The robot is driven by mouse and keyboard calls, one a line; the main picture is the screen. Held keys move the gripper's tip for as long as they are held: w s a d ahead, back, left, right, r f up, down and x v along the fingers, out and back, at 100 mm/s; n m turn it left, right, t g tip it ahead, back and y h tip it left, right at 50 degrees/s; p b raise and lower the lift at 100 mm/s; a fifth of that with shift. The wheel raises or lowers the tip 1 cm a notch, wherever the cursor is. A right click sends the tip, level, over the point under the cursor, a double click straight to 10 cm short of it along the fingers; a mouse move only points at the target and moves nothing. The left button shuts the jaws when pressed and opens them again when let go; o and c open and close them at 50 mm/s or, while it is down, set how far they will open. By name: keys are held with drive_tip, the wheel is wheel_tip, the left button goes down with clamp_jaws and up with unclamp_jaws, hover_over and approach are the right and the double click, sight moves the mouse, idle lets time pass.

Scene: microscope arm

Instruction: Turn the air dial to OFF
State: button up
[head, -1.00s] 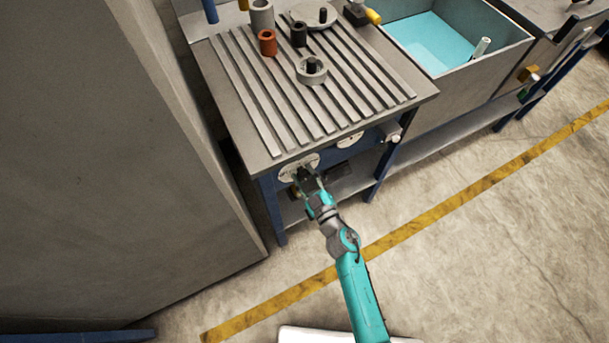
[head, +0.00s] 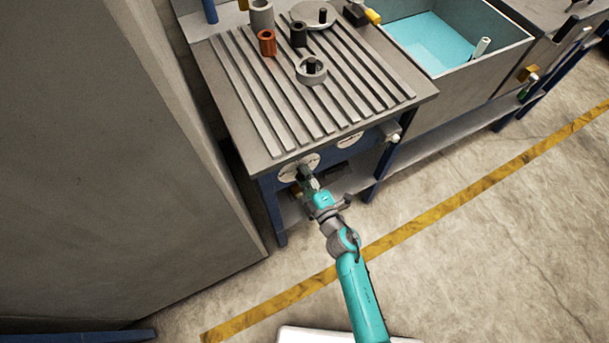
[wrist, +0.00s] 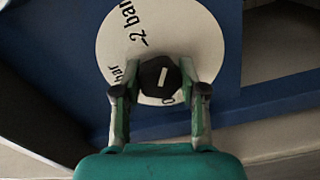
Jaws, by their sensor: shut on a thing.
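The air dial is a round white plate (wrist: 200,35) on the blue front panel. Its face carries "2 bar", a second partly covered "bar" label and a mostly hidden mark at the lower edge. A black knob (wrist: 160,77) with a short white line stands at its middle. The line looks nearly upright in the wrist view. My gripper (wrist: 160,88) is shut on the knob, one finger on each side. In the head view my gripper (head: 305,176) is at the left dial plate (head: 287,172) under the bench edge and partly covers it.
A second white dial (head: 349,139) sits to the right on the same panel. The slatted bench top (head: 240,125) above bears an orange cup (head: 267,43) and several other parts. A grey wall (head: 120,120) stands close on the left. The floor in front is open.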

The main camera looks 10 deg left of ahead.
drive_tip(key=shift+n, duration=0.4)
drive_tip(key=o, duration=1.1)
drive_tip(key=shift+o, duration=0.2)
drive_tip(key=v, duration=1.2)
drive_tip(key=shift+s, duration=0.1)
drive_tip(key=s+d+r+m+h, duration=0.3)
drive_tip(key=s+d+r+m, duration=0.2)
drive_tip(key=s+m, duration=0.2)
drive_tip(key=s+d+r+m+h, duration=0.3)
drive_tip(key=s+d+r+m, duration=0.3)
drive_tip(key=s, duration=0.6)
drive_tip(key=s+d+r+m+h, duration=0.4)
drive_tip(key=s+d+r+m, duration=0.1)
drive_tip(key=s+m, duration=0.4)
drive_tip(key=shift+s+d+r, duration=0.35)
drive_tip(key=shift+s+r, duration=0.4)
